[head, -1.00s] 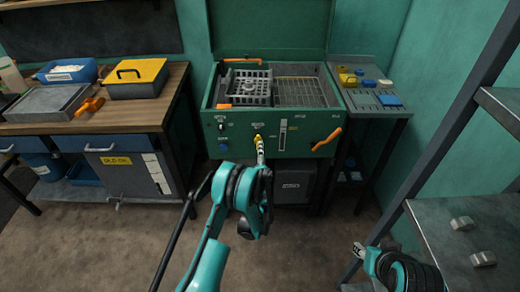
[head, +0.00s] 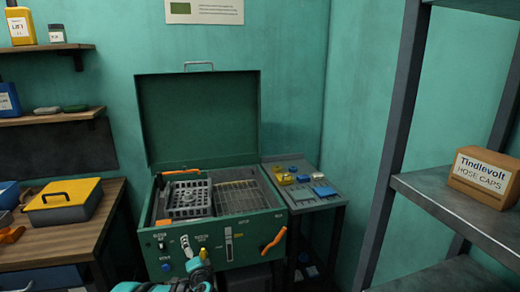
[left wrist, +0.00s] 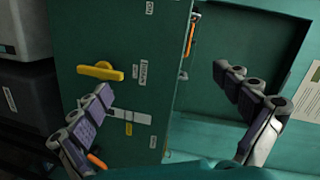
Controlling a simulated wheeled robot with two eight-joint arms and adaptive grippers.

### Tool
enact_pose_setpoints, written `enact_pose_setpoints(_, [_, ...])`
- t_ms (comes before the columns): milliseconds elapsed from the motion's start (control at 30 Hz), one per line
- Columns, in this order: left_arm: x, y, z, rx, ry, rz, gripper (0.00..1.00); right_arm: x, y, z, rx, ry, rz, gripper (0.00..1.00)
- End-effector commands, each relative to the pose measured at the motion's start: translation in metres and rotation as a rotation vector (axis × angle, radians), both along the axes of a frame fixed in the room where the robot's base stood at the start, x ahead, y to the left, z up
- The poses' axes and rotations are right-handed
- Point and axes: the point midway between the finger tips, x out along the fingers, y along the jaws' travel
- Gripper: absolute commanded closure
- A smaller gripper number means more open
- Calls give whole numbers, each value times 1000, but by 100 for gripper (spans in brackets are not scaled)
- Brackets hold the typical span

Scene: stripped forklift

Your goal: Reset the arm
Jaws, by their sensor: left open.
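My left gripper (head: 194,250) is at the bottom of the head view, in front of the green machine's front panel (head: 262,229). In the left wrist view its two fingers (left wrist: 163,82) are spread wide with nothing between them. A yellow knob (left wrist: 100,71) on the panel is near the left finger, apart from it as far as I can tell. The forearm is mostly cut off by the lower edge of the head view. My right gripper is out of view.
The machine's lid (head: 198,120) stands open over a basket (head: 187,199) and a wire rack (head: 240,197). An orange lever (head: 273,241) sticks out at the front right. A workbench (head: 75,238) is at left, a metal shelf with a hose caps box (head: 484,178) at right.

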Motion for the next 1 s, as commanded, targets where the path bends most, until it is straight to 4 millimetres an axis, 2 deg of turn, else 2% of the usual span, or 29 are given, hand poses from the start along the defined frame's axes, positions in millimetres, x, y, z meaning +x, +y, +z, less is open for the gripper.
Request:
enact_pose_setpoints(33, [-12, 4, 17, -53, 11, 21, 0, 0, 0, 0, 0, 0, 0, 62])
enact_pose_setpoints(200, [-60, 12, 58, -250, 57, 97, 0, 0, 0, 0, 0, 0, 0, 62])
enact_pose_setpoints(267, [-80, 13, 68, -319, 76, 121, 0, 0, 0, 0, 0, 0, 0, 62])
enact_pose_setpoints(433, [-146, 9, 87, -514, 137, 186, 0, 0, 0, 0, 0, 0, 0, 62])
enact_pose_setpoints(600, [-219, -5, 90, -707, 210, 239, 0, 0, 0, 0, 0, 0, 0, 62])
enact_pose_setpoints(800, [-307, -32, 78, -931, 307, 288, 0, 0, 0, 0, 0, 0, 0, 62])
enact_pose_setpoints(900, [-344, -47, 68, -1026, 355, 305, 0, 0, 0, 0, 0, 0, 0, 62])
enact_pose_setpoints(1000, [-371, -60, 59, -1099, 392, 315, 0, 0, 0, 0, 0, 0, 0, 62])
